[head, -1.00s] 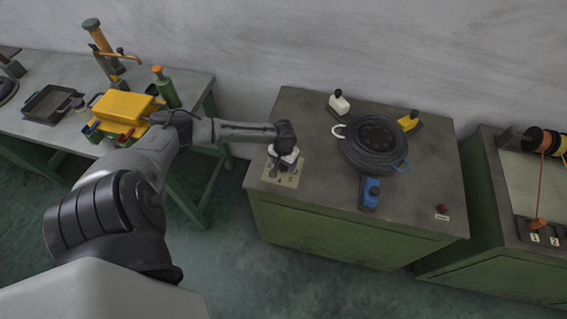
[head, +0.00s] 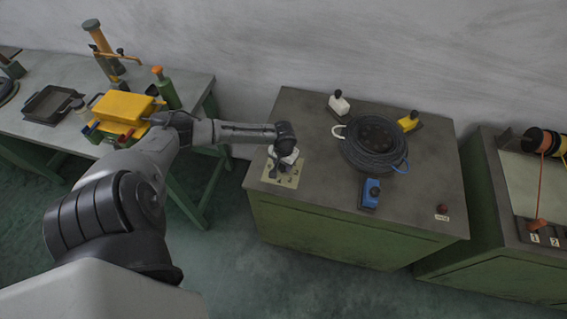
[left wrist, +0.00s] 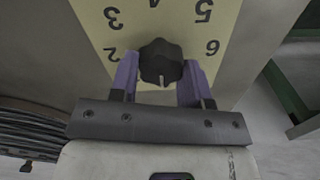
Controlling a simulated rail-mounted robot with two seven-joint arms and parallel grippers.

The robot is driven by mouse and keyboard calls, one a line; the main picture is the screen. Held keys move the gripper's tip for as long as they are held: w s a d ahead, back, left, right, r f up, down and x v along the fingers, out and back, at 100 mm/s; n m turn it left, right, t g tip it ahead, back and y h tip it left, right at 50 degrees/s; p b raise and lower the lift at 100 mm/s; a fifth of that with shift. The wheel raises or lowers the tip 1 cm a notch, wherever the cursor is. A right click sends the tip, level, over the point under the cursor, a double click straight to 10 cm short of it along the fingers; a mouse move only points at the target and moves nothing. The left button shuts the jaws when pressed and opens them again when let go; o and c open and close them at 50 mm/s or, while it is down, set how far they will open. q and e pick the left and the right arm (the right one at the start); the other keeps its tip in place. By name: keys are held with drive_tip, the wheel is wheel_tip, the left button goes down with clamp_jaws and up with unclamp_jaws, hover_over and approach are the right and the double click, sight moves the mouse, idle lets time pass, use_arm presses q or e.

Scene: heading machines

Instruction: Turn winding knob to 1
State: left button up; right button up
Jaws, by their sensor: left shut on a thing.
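The winding knob (left wrist: 160,62) is dark and round with a notched rim. It stands on a pale yellow number plate (left wrist: 228,25), where 2, 3, 5 and 6 show fully and 4 is cut by the top edge. The 1 does not show. A small pale mark seems to lie on the knob's side facing my gripper body. My left gripper (left wrist: 160,84) is shut on the knob, with one purple finger on each side. In the head view my left gripper (head: 284,158) hides the knob above the plate (head: 287,180). My right gripper is not in view.
The plate lies at the left of a green cabinet's grey top (head: 315,205). A black coil (head: 375,148) sits to its right, with white (head: 340,103), yellow (head: 409,121) and blue (head: 370,194) blocks around it. A red button (head: 442,208) is at the front right.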

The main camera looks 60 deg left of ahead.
use_arm(q)
drive_tip(key=shift+r+m+p, duration=0.2)
drive_tip(key=shift+m+p, duration=0.7)
drive_tip(key=shift+p, duration=0.15)
drive_tip(key=shift+d+m+p, duration=0.1)
drive_tip(key=shift+m+p, duration=0.5)
drive_tip(key=shift+m, duration=0.3)
drive_tip(key=m+p, duration=0.1)
drive_tip(key=m, duration=0.1)
drive_tip(key=shift+f+m, duration=0.1)
drive_tip(key=shift+m, duration=0.3)
drive_tip(key=shift+f+m+p, duration=0.1)
drive_tip(key=shift+m+p, duration=0.4)
drive_tip(key=shift+m, duration=0.4)
drive_tip(key=shift+d+m, duration=0.1)
drive_tip(key=shift+m, duration=0.2)
drive_tip(key=o, duration=0.9)
drive_tip(key=shift+o, duration=0.2)
